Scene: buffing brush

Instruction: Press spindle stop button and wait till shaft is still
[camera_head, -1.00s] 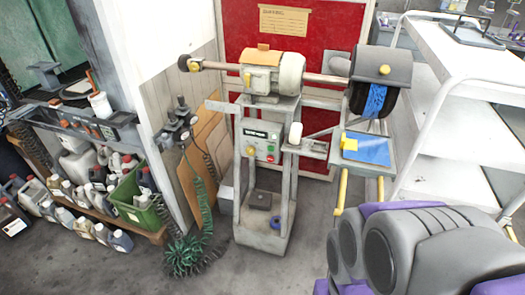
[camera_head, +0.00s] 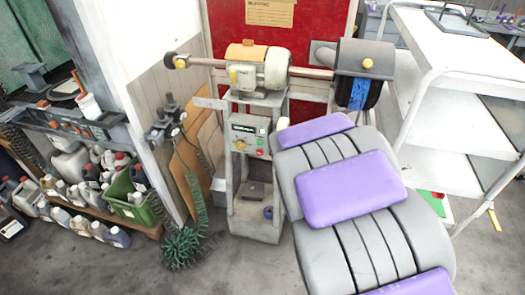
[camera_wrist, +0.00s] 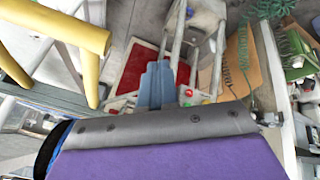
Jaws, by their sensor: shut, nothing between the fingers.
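The buffing machine's control panel (camera_head: 250,132) faces me on its grey stand. It carries a red button (camera_head: 260,152), with a green one above it and a yellow knob on its left. The red button also shows in the wrist view (camera_wrist: 188,92), just right of my gripper. My gripper (camera_wrist: 158,72) is shut and empty, its blue-grey fingers apart from the button in the picture; depth is unclear. In the head view my arm hides it. The shaft (camera_head: 312,73) runs from the motor (camera_head: 262,70) to the brush (camera_head: 358,95). I cannot tell whether it turns.
A white trolley (camera_head: 440,50) stands at the right. A green coiled hose (camera_head: 182,245) lies left of the stand. Bottles and a green crate (camera_head: 135,205) line the left wall. A yellow frame (camera_wrist: 90,40) is close in the wrist view. Floor before the stand is clear.

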